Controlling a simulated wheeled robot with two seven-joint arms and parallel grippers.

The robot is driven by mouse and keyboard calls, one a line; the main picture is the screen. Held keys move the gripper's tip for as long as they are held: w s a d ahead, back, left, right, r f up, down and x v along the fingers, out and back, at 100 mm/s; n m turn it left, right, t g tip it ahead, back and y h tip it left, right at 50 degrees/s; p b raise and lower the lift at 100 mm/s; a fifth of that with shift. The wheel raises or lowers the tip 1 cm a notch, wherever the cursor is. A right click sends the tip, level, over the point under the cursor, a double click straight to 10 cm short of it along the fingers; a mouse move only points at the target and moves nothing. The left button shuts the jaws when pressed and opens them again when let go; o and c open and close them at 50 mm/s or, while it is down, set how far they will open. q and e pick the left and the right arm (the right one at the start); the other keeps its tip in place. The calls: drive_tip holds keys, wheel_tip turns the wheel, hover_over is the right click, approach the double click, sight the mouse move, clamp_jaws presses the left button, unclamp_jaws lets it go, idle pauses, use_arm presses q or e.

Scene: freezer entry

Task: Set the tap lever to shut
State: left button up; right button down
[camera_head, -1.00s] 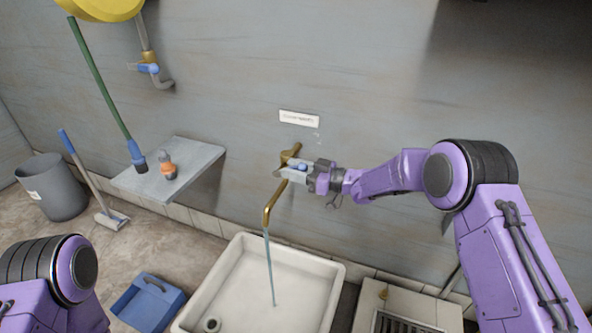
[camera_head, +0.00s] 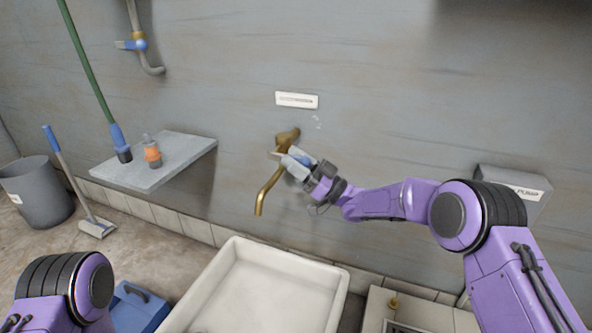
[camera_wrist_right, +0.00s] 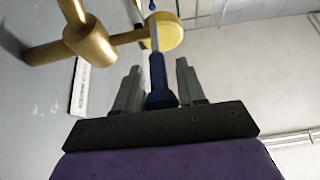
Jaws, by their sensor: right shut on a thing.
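The brass tap (camera_head: 266,188) stands out from the grey wall with its spout bent down over the white sink. No water shows below the spout. The tap's blue lever (camera_head: 304,160) sits at the tap's right side. My right gripper (camera_head: 296,161) is shut on the lever, its fingers partly covering it. In the right wrist view the dark blue lever (camera_wrist_right: 157,80) stands between the two grey fingers, with the brass tap body (camera_wrist_right: 92,42) to the left. My left arm shows at the lower left, but its gripper is outside the picture.
The white sink (camera_head: 239,270) is below the tap. A white label (camera_head: 297,100) is above the tap.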

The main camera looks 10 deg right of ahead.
drive_tip(key=shift+f, duration=0.15)
drive_tip(key=c, duration=0.8)
unclamp_jaws()
drive_tip(key=v, duration=1)
drive_tip(key=shift+s+d+f, duration=0.15)
drive_tip(key=shift+f, duration=0.05)
